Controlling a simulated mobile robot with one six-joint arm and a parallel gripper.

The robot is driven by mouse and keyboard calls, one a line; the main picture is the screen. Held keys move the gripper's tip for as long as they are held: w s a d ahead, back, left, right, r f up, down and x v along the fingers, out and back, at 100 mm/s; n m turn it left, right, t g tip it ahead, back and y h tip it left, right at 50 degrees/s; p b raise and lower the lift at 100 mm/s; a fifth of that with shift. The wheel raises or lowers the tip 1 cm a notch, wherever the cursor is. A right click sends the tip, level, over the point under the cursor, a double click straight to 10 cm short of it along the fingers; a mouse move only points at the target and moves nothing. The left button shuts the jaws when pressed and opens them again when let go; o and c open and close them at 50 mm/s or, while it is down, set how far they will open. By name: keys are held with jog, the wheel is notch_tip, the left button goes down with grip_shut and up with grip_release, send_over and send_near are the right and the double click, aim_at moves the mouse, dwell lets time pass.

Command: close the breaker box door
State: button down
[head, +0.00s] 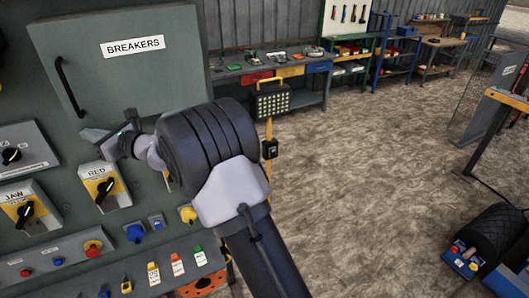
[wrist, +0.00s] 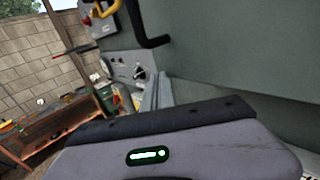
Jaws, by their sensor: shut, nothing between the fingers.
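The breaker box door (head: 150,80), a grey-green panel labelled BREAKERS, fills the upper left of the head view. Its black bar handle (head: 68,87) is near its left edge. In the wrist view the door (wrist: 250,45) spans the upper right, with the handle (wrist: 148,35) at its left. I cannot tell for certain whether the door is flush or slightly ajar. My gripper (head: 100,136) is shut and empty just below the door's lower edge, right of and below the handle. Its fingers (wrist: 162,88) also show in the wrist view, apart from the handle.
Below are the JAW switch (head: 25,208), the RED switch (head: 102,186) and a sloped strip of buttons (head: 60,258). A work lamp (head: 271,100) stands right of my arm. Workbenches (head: 300,70) line the back wall. The gravel floor (head: 370,150) at right is mostly clear.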

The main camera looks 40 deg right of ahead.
jog(key=shift+w+r+h, duration=0.2)
jog(key=shift+w+h, duration=0.15)
jog(key=shift+h, duration=0.05)
jog(key=shift+r+m+t, duration=0.3)
jog(key=shift+d, duration=0.1)
